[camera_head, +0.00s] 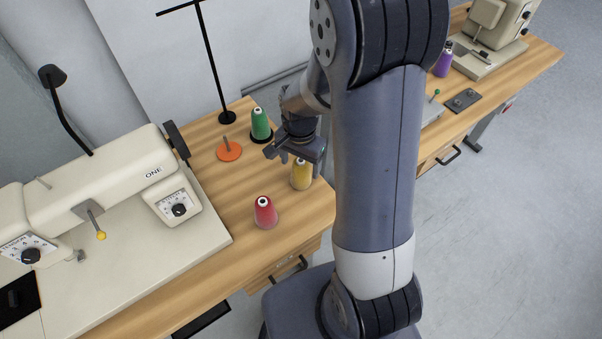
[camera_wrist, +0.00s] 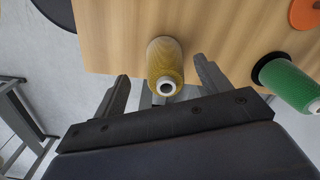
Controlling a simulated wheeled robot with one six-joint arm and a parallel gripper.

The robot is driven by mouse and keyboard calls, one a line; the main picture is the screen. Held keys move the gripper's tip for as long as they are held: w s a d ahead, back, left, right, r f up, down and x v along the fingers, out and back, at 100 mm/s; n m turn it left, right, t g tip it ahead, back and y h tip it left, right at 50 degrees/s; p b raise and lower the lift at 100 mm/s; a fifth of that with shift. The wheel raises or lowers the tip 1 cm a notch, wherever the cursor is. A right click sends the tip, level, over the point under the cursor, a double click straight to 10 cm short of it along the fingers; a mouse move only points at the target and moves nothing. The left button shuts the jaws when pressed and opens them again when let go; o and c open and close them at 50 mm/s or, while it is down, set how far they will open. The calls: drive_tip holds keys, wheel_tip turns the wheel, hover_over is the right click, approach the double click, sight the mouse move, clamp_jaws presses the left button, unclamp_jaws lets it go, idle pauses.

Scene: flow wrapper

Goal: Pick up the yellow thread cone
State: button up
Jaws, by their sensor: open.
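The yellow thread cone (camera_head: 301,175) stands upright on the wooden table, near its right edge. In the wrist view the yellow cone (camera_wrist: 165,65) lies between and just beyond the two fingers, with its white tip facing the camera. My gripper (camera_head: 292,157) is above and beside the cone in the head view. In the wrist view my gripper (camera_wrist: 162,85) is open, with one finger on each side of the cone and a visible gap to each. I cannot tell how far down the fingers reach along the cone.
A red cone (camera_head: 265,213) stands in front of the yellow one. A green cone (camera_head: 260,125) and an orange spool base (camera_head: 229,150) stand behind. A cream sewing machine (camera_head: 110,190) fills the left. A purple cone (camera_head: 443,60) stands on the far table.

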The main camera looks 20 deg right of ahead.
drive_tip(key=shift+w+d+f, duration=0.15)
drive_tip(key=shift+w+f, duration=0.15)
drive_tip(key=shift+f, duration=0.25)
drive_tip(key=shift+w+d+f, duration=0.15)
drive_tip(key=shift+w+f, duration=0.1)
drive_tip(key=shift+f, duration=0.95)
drive_tip(key=c, duration=1.1)
drive_tip(key=shift+c, duration=0.2)
